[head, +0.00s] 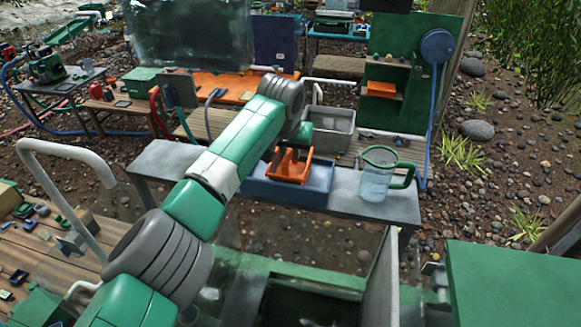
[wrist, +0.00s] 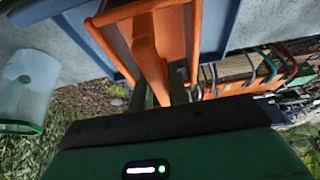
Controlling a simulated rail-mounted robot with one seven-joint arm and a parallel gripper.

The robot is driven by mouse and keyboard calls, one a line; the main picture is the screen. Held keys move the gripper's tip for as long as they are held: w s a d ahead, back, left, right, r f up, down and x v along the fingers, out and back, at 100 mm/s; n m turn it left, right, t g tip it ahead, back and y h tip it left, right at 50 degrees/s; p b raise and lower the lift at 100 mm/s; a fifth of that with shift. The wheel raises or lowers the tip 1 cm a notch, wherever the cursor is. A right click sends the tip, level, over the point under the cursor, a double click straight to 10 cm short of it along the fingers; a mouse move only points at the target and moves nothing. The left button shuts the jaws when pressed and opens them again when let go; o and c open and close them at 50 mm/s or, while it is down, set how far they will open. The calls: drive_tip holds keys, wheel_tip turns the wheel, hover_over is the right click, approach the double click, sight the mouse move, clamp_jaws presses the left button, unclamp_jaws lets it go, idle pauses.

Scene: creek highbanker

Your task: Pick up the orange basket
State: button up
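The orange basket (head: 289,166) sits in a shallow blue tray (head: 288,196) on a grey bench in the head view. In the wrist view the basket (wrist: 188,30) fills the upper middle, inside the blue tray's rim (wrist: 233,25). My gripper (wrist: 160,92) is right at the basket, with its dark fingers on either side of an orange bar of it. I cannot tell whether the fingers touch or press the bar. In the head view the fingertips are hard to make out, and my arm hides part of the tray's left side.
A clear jug with a green handle (head: 376,174) stands right of the tray on the bench (head: 345,202); it also shows in the wrist view (wrist: 27,88). A grey bin (head: 329,130) is behind the basket. A green shelf unit (head: 407,60) stands at the back right.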

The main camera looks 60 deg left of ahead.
clamp_jaws()
drive_tip(key=shift+b, duration=0.3)
wheel_tip(320, 180, up, 7)
drive_tip(key=shift+r+b, duration=0.1)
drive_tip(key=shift+b, duration=0.65)
drive_tip(key=shift+s+d+b, duration=0.1)
drive_tip(key=shift+d+b, duration=0.1)
drive_tip(key=shift+b, duration=0.25)
drive_tip(key=s+d+b, duration=0.3)
drive_tip(key=s+d, duration=0.8)
drive_tip(key=d, duration=0.2)
drive_tip(key=shift+s+r, duration=0.15)
drive_tip(key=shift+s, duration=0.25)
drive_tip(key=shift+d, duration=0.1)
